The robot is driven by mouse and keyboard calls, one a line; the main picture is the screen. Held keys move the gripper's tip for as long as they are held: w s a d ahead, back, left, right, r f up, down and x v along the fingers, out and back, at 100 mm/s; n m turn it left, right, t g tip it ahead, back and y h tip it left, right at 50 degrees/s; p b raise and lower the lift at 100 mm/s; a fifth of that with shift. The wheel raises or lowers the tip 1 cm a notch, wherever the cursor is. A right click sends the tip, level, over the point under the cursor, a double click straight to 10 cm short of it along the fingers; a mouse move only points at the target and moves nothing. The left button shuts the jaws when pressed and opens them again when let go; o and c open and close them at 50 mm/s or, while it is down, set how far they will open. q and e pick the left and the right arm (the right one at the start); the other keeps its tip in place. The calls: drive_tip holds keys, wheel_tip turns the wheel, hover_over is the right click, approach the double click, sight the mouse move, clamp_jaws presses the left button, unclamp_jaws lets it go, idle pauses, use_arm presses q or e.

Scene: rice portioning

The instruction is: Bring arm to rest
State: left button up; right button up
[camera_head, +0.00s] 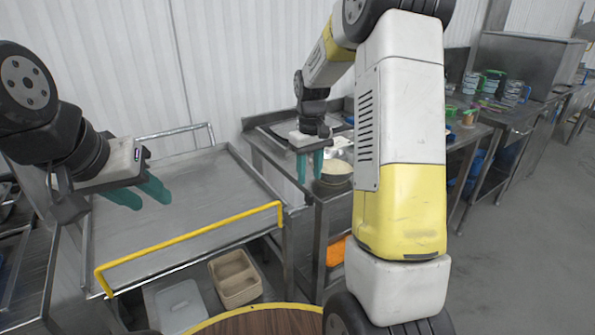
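My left gripper (146,196) is at the left, above the steel cart top (200,190). Its two green fingers are apart with nothing seen between them. My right gripper (310,166) hangs with its green fingers pointing down at the near edge of the steel table (262,139). Its fingers are apart, with a gap between them and nothing seen in it. Just right of it, a round metal pot (335,172) with pale contents stands on the table. My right arm's large white and yellow link hides part of the table behind it.
The cart has a yellow handle bar (190,236). Below it are a beige divided container (235,278) and a white lid or tray (180,305). An orange item (336,250) sits under the table. More steel tables (505,113) with containers stand at right. The cart top is clear.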

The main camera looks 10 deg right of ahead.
drive_tip(key=shift+s+r, duration=0.15)
drive_tip(key=shift+r, duration=0.2)
drive_tip(key=s+a+r+m+t+y, duration=0.1)
drive_tip(key=s+a+r+m+t, duration=0.15)
drive_tip(key=s+r, duration=0.8)
drive_tip(key=s+a+r+t, duration=0.1)
drive_tip(key=s+r+t, duration=0.1)
drive_tip(key=s, duration=0.5)
drive_tip(key=s+a+r+t+y, duration=0.1)
drive_tip(key=s+a+r, duration=0.1)
drive_tip(key=s, duration=0.5)
drive_tip(key=shift+m+t, duration=0.35)
drive_tip(key=shift+m, duration=0.1)
drive_tip(key=shift+c, duration=0.5)
